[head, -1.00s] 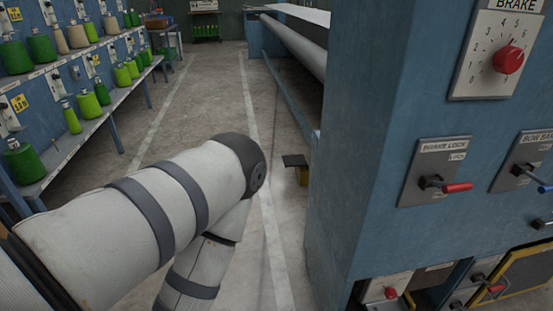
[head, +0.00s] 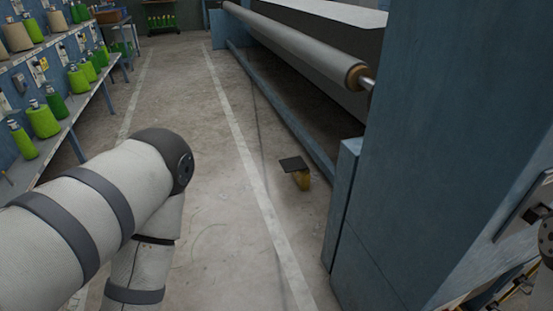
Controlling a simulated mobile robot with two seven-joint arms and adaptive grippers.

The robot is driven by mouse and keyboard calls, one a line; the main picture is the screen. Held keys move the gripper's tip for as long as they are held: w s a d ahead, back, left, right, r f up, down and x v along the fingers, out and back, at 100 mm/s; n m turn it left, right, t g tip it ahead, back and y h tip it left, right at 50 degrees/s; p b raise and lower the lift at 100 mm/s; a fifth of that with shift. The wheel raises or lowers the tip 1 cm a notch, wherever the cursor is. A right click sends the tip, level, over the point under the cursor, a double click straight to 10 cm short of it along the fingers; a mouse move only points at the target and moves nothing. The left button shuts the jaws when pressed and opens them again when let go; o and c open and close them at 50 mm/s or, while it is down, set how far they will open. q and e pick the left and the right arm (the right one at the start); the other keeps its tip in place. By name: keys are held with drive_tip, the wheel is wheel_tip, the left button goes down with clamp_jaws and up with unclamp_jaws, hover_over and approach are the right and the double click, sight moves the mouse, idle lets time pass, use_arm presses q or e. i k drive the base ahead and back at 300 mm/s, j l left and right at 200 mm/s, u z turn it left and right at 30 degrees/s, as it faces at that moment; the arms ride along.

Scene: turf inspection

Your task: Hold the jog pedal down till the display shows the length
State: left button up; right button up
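The pedal (head: 293,164) is a small dark plate on a yellow base. It stands on the floor in the head view, right of the painted line and beside the machine's long blue lower rail. A thin dark cable seems to run along the floor near it. Nothing touches the pedal. My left arm comes in from the left and bends down well to the left of the pedal; its gripper is out of the picture. A part of my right arm shows at the right edge, but its gripper cannot be made out. No display is in view.
The blue machine housing (head: 420,180) fills the right side. A long grey roller (head: 300,45) runs back from it above the rail (head: 285,120). Shelves with green and beige yarn cones (head: 42,120) line the left. The concrete aisle (head: 185,85) between is clear.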

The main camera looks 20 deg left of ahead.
sight(296, 164)
drive_tip(key=i+j, duration=0.15)
drive_tip(key=j, duration=0.2)
drive_tip(key=i+j+u, duration=0.1)
drive_tip(key=i+j, duration=0.3)
drive_tip(key=j, duration=0.25)
drive_tip(key=i+j+z, duration=0.25)
drive_tip(key=i+j, duration=0.25)
drive_tip(key=i, duration=0.3)
drive_tip(key=i+j+z, duration=0.2)
drive_tip(key=i+j, duration=0.45)
drive_tip(key=i+j+z, duration=0.1)
drive_tip(key=i, duration=0.35)
drive_tip(key=i+j+z, duration=0.15)
drive_tip(key=i, duration=0.3)
